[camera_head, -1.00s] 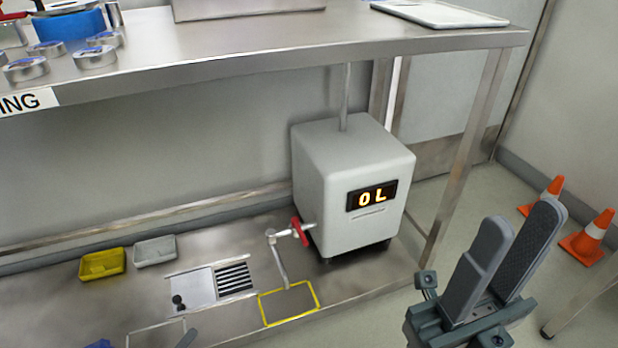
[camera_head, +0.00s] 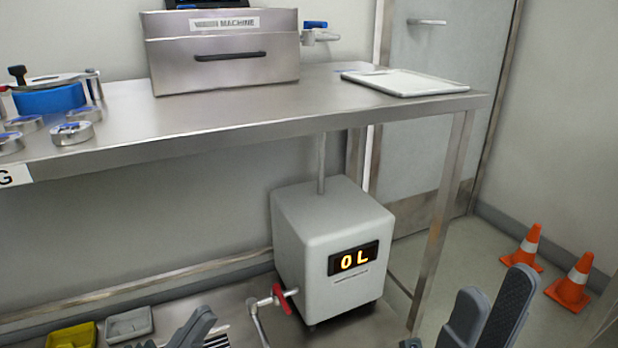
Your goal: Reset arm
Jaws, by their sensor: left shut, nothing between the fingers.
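My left gripper (camera_head: 196,324) shows only in part at the bottom edge, left of the middle. Its grey fingers are shut and empty, in front of the lower shelf. My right gripper (camera_head: 490,312) is at the bottom right, with two dark grey fingers pointing up. They stand apart with nothing seen between them. The rest of both arms is out of the picture.
A grey box with an "0 L" display (camera_head: 330,250) and red-handled tap (camera_head: 285,300) stands on the lower shelf. Above is a steel bench (camera_head: 300,100) with a machine (camera_head: 222,50) and white tray (camera_head: 405,82). Orange cones (camera_head: 571,285) stand at right.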

